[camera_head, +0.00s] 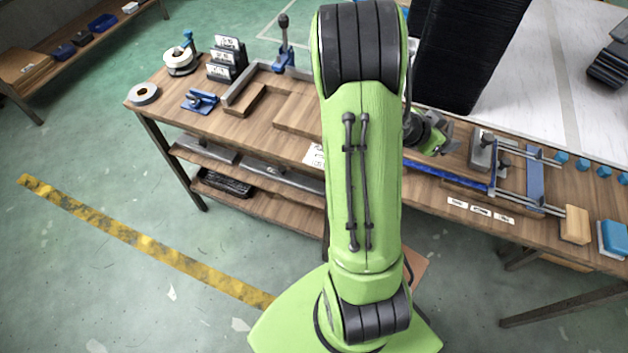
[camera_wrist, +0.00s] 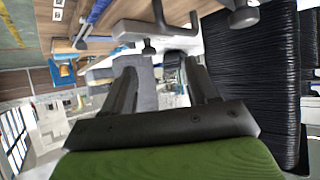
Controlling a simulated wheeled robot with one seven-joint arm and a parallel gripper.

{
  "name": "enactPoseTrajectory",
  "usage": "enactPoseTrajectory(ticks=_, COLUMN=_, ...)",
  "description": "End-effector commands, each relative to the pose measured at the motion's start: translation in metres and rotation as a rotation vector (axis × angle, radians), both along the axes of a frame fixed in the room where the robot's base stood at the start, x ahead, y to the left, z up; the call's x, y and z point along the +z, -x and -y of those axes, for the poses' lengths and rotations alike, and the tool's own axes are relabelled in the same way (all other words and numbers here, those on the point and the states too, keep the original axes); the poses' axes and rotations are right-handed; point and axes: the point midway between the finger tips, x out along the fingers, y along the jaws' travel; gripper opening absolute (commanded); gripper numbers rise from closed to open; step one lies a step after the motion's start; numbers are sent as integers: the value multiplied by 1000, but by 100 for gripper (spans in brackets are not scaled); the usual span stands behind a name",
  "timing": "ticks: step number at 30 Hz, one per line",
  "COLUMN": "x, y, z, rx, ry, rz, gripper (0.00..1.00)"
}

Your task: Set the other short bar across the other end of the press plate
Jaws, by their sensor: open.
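My gripper (camera_head: 446,132) is over the back of the bench, just right of my arm in the head view. In the wrist view its two dark fingers (camera_wrist: 160,78) are spread apart, with nothing clearly held between them. A blue bar (camera_head: 535,185) lies across metal rails at the right. A longer blue bar (camera_head: 448,175) runs along the bench below my gripper, beside a grey clamp block (camera_head: 482,155). I cannot tell which piece is the short bar or the press plate. My arm hides the middle of the bench.
A wooden frame (camera_head: 262,98) lies on the bench's left part, near a blue clamp (camera_head: 284,50) and a tape roll (camera_head: 143,93). A tall black stack (camera_head: 462,55) stands close behind my gripper. Wooden and blue blocks (camera_head: 612,238) sit at the right end.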

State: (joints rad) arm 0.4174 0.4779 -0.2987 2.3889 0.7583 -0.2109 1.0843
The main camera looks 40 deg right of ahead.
Motion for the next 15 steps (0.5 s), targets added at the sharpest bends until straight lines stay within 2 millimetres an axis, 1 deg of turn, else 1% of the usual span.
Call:
enactPoseTrajectory(ticks=1, x=10, y=-19, z=-23, rx=63, ry=-71, rz=35, gripper=58)
enactPoseTrajectory(ticks=2, x=14, y=-30, z=-40, rx=110, ry=-127, rz=42, gripper=58)
enactPoseTrajectory(ticks=3, x=19, y=-44, z=-64, rx=188, ry=-202, rz=45, gripper=58)
enactPoseTrajectory(ticks=5, x=30, y=-63, z=-106, rx=335, ry=-308, rz=44, gripper=58)
enactPoseTrajectory(ticks=6, x=40, y=-73, z=-137, rx=456, ry=-374, rz=33, gripper=58)
enactPoseTrajectory(ticks=8, x=55, y=-81, z=-187, rx=662, ry=-458, rz=3, gripper=58)
enactPoseTrajectory(ticks=9, x=67, y=-82, z=-221, rx=815, ry=-498, rz=-29, gripper=58)
enactPoseTrajectory(ticks=10, x=76, y=-79, z=-246, rx=934, ry=-519, rz=-59, gripper=58)
enactPoseTrajectory(ticks=11, x=84, y=-74, z=-270, rx=1053, ry=-533, rz=-93, gripper=58)
enactPoseTrajectory(ticks=12, x=93, y=-65, z=-299, rx=1205, ry=-538, rz=-143, gripper=58)
enactPoseTrajectory(ticks=15, x=107, y=-35, z=-350, rx=1513, ry=-510, rz=-270, gripper=58)
